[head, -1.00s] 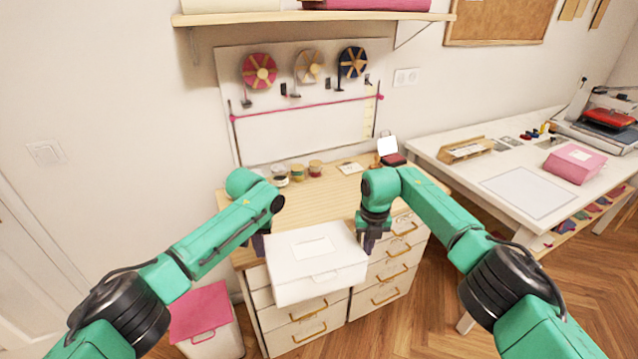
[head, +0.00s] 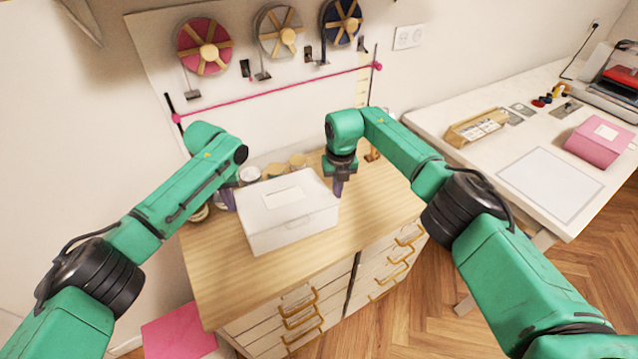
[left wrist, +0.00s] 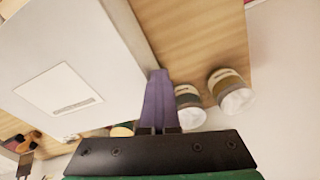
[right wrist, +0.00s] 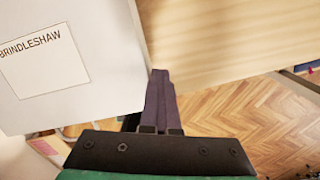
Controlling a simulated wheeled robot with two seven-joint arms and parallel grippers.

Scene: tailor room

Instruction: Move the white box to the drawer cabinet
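The white box (head: 290,222) is upright with its lid closed, over the wooden top of the drawer cabinet (head: 215,285). I cannot tell whether it rests on the top or hovers just above. Its label shows in the right wrist view (right wrist: 45,62), reading BRINDLESHAW. My left gripper (head: 229,197) is at the box's left side, its fingers together and alongside the wall, as in the left wrist view (left wrist: 158,98). My right gripper (head: 338,187) is at the right side, its fingers also together against or beside the wall (right wrist: 160,98). The box sits between both grippers.
Several small jars (head: 272,171) stand at the cabinet's back, close to my left gripper (left wrist: 230,92). A pegboard with spools (head: 205,48) is behind. A white table (head: 470,185) with a pink box (head: 598,140) stands right. A pink-lidded bin (head: 178,332) is at lower left.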

